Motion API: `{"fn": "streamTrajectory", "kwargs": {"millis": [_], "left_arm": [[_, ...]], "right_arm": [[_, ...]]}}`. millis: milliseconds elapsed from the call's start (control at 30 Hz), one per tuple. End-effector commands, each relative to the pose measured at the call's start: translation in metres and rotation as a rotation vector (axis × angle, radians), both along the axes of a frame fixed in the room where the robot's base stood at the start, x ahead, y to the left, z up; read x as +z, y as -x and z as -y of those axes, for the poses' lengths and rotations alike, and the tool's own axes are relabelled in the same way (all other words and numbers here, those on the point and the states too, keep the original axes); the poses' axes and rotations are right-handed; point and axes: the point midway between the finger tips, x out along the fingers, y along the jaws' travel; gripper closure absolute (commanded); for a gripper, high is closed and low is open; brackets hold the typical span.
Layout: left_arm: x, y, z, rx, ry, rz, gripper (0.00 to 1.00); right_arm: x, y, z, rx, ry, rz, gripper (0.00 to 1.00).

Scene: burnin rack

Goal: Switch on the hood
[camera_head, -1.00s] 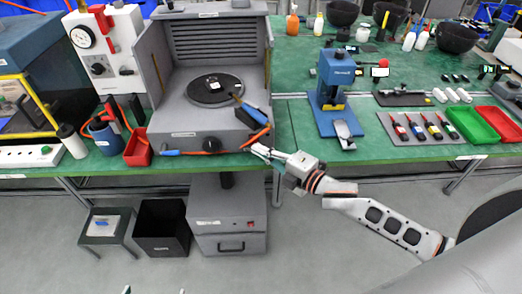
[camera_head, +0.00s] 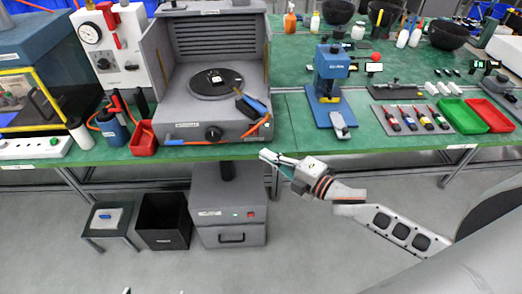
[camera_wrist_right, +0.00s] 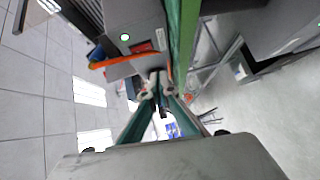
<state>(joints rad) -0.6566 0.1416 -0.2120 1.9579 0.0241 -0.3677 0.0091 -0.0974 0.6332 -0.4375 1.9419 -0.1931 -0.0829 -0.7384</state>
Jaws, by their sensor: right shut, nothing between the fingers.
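The hood (camera_head: 205,130) is a grey open-fronted cabinet on the green bench, with a round turntable inside and a black knob on its front. My right gripper (camera_head: 265,154) is shut and empty, in front of the bench edge and above the unit, apart from the switch. Small tips at the bottom edge may be my left gripper (camera_head: 127,290).
A blue-handled tool (camera_head: 254,104) with an orange part lies at the hood's right side. A red bin (camera_head: 141,139) stands left of the hood. A black bin (camera_head: 163,222) and a small stool (camera_head: 110,219) stand on the floor left of the unit. The floor in front is clear.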

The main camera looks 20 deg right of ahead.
Motion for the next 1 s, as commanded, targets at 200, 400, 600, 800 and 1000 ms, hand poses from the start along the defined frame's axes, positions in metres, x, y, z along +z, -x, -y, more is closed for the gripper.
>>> {"fn": "streamTrajectory", "kwargs": {"millis": [200,400,600,800,1000], "left_arm": [[-0.003,-0.004,0.001,0.001,0.002,0.006,0.04],[-0.002,-0.006,0.001,0.001,0.004,0.012,0.04],[-0.002,-0.006,0.001,0.001,0.004,0.012,0.04],[-0.003,-0.005,0.001,0.002,0.004,0.010,0.04],[-0.003,-0.005,0.001,0.002,0.004,0.010,0.04]], "right_arm": [[-0.006,0.034,0.019,-0.001,0.001,-0.003,1.00],[-0.007,0.054,0.030,-0.001,0.000,-0.002,1.00],[-0.006,0.061,0.035,0.000,-0.001,0.000,1.00],[-0.006,0.062,0.035,0.000,0.000,0.001,1.00],[-0.006,0.061,0.035,0.000,0.000,0.001,1.00]]}}
